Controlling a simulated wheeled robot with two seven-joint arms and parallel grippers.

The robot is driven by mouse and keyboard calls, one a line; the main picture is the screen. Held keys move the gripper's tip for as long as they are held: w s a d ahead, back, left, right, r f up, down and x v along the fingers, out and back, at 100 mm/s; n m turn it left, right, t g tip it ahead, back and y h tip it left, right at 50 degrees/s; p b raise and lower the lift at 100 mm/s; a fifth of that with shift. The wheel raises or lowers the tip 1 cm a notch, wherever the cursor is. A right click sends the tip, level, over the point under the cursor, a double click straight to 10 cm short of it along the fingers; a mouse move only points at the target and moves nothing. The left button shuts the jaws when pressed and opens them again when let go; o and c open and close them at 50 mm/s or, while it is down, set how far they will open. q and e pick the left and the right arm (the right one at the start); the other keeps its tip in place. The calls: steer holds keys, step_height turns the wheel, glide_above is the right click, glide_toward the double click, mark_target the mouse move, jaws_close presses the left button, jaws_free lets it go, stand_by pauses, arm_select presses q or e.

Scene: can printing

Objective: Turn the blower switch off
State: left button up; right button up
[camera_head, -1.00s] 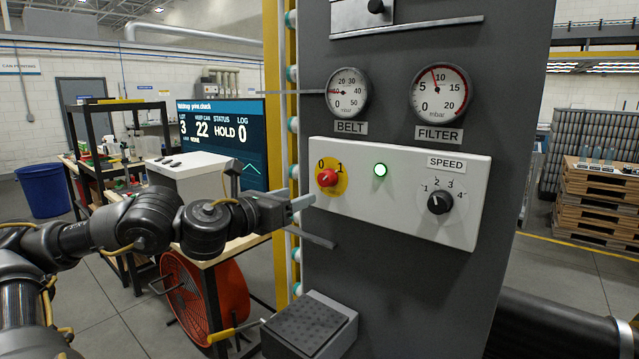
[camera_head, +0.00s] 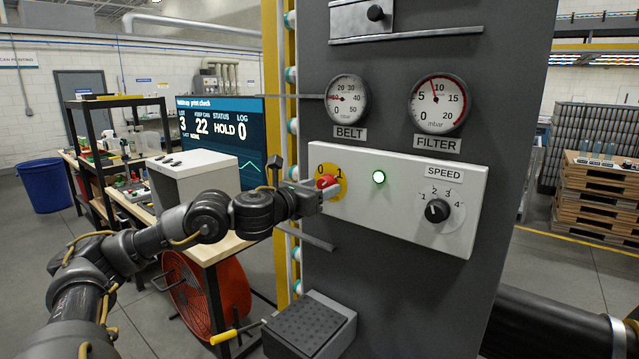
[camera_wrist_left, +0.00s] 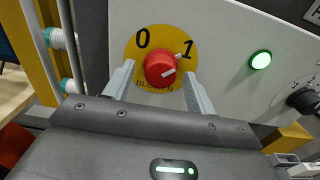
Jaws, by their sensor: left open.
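The blower switch is a red rotary knob (camera_head: 326,181) on a yellow round plate marked 0 and 1, at the left end of the white panel. In the left wrist view the knob (camera_wrist_left: 160,68) has its white mark towards the 1. My left gripper (camera_head: 328,190) is at the knob in the head view. In the left wrist view its two open fingers (camera_wrist_left: 158,80) stand on either side of the knob, with visible gaps. The gripper partly hides the knob in the head view. My right gripper is out of view.
A lit green lamp (camera_head: 378,178) and a black SPEED knob (camera_head: 437,210) are to the right on the white panel (camera_head: 400,220). BELT (camera_head: 346,99) and FILTER (camera_head: 439,104) gauges are above. A grey ledge (camera_head: 320,244) juts out below the gripper.

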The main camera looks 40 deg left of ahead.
arm_select(q)
steer(key=shift+w, duration=0.25)
steer(key=c, duration=1)
